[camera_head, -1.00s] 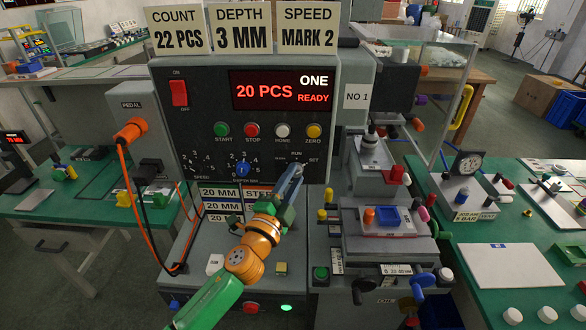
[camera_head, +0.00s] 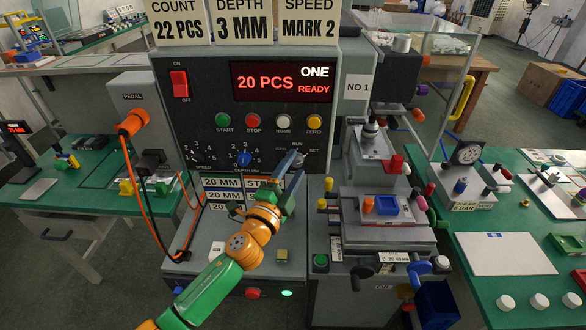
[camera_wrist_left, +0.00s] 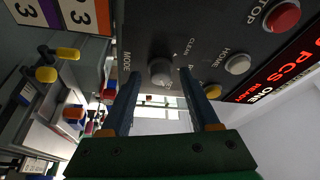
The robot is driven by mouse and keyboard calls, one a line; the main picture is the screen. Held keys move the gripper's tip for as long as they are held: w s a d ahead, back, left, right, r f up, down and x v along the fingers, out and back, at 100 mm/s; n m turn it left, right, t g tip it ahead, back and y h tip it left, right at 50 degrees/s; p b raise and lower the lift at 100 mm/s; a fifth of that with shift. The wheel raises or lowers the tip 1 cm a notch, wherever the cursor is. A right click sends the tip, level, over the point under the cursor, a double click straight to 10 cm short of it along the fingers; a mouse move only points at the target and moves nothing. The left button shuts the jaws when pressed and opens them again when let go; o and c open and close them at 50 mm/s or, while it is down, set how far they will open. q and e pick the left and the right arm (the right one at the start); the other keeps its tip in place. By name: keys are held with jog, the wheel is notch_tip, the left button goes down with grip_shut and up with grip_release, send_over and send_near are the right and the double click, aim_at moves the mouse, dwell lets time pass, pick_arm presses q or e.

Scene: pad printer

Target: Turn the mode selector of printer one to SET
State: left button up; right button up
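Printer one (camera_head: 190,110) has a dark front panel with a display reading 20 PCS, ONE, READY. The mode selector is a round dark knob at the panel's lower right, with RUN and SET marked around it in the head view. My left gripper (camera_head: 292,160) is in front of it and partly hides it. In the left wrist view the mode selector (camera_wrist_left: 161,71) lies between the two blue fingertips of my open left gripper (camera_wrist_left: 158,80), beside the words MODE and CLEAN. I cannot tell which mark the knob points to, or whether the fingers touch it. My right gripper is out of view.
START, STOP, HOME and ZERO buttons (camera_head: 314,122) sit just above the selector. A blue depth knob (camera_head: 243,158) is to its left. The printing stage with a blue tray (camera_head: 386,206) is at right. A green table (camera_head: 480,300) stands further right.

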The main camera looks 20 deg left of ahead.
pick_arm(q)
jog(key=s+b, duration=0.1)
jog(key=s, duration=0.6)
jog(key=shift+a+f, duration=0.35)
